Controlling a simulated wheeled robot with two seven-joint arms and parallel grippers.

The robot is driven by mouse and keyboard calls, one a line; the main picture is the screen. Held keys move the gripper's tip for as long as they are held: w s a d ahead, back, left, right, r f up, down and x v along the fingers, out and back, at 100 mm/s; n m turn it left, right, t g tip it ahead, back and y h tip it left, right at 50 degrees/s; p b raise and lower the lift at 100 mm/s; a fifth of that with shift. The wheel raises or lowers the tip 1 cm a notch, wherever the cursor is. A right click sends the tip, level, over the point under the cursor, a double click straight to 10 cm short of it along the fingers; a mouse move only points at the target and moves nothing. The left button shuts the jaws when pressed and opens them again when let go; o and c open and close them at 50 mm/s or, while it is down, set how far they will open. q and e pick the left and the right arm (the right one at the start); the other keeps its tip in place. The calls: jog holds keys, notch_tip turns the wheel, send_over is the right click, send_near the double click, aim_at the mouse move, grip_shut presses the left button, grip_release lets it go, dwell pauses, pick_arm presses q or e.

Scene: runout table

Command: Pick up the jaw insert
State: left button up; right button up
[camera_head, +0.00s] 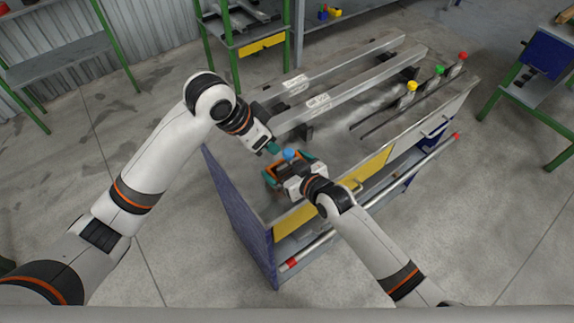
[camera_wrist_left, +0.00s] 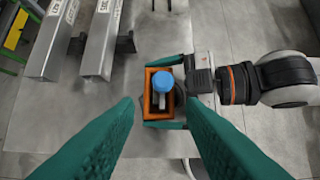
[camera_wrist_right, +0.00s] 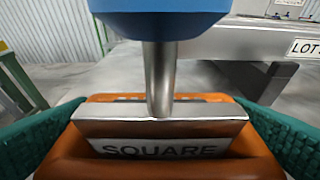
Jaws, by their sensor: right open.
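The jaw insert is a metal block marked SQUARE (camera_wrist_right: 160,128) with a post and a blue knob (camera_head: 289,155). It sits in an orange open-topped holder (camera_wrist_right: 160,165) at the table's near left corner. In the left wrist view the blue knob (camera_wrist_left: 163,80) is seen from above, inside the orange rim (camera_wrist_left: 149,105). My right gripper (camera_wrist_right: 165,130) is open, its teal fingers on either side of the holder; I cannot tell if they touch it. My left gripper (camera_head: 271,148) is open and empty, above and just left of the insert, pointing down towards it.
Two long metal channels (camera_head: 345,93) with paper labels lie along the table behind the insert. Pieces with yellow (camera_head: 412,87), green (camera_head: 439,70) and red (camera_head: 462,56) knobs stand farther right. Both my grippers are close together at the corner.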

jog(key=c, duration=0.6)
pick_arm(q)
jog(key=o, duration=0.3)
jog(key=shift+d, duration=0.1)
pick_arm(e)
jog(key=shift+c, duration=0.4)
pick_arm(q)
jog(key=shift+o, duration=0.2)
jog(key=n+t+y, duration=0.1)
jog(key=n+y, duration=0.3)
jog(key=n, duration=0.4)
send_near(289, 151)
jog(key=shift+n, duration=0.5)
jog(key=x, duration=0.6)
jog(key=shift+w+f, duration=0.25)
jog(key=shift+w, duration=0.05)
jog(key=shift+s+x, duration=0.2)
jog(key=shift+x, duration=2.5)
